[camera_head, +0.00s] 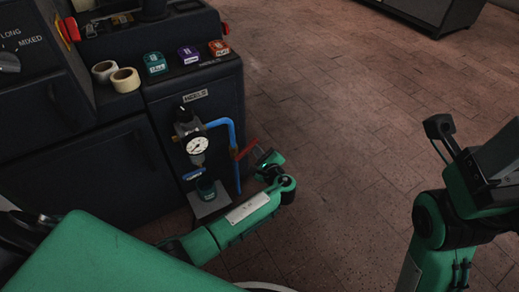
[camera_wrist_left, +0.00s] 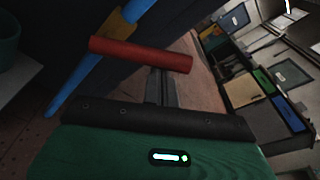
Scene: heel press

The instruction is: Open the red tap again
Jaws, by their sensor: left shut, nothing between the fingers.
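The red tap (camera_head: 247,149) is a bar handle on the blue pipe (camera_head: 233,135), to the right of the pressure gauge. In the head view the handle slants up and to the right, away from the upright pipe. In the left wrist view the red handle (camera_wrist_left: 140,55) lies across the blue pipe (camera_wrist_left: 75,88), near a yellow-orange fitting (camera_wrist_left: 120,22). My left gripper (camera_head: 260,156) is close beside the handle's right end. Its shut, empty fingers (camera_wrist_left: 160,88) point at the handle's underside; I cannot tell whether they touch. My right gripper (camera_head: 440,128) is at the right, away from the tap; its jaw state is unclear.
The dark machine cabinet (camera_head: 195,110) carries the round gauge (camera_head: 197,145), a blue lever (camera_head: 193,174) and a small green cup (camera_head: 206,187) below. Tape rolls (camera_head: 125,80) and several coloured tins (camera_head: 188,54) stand on top.

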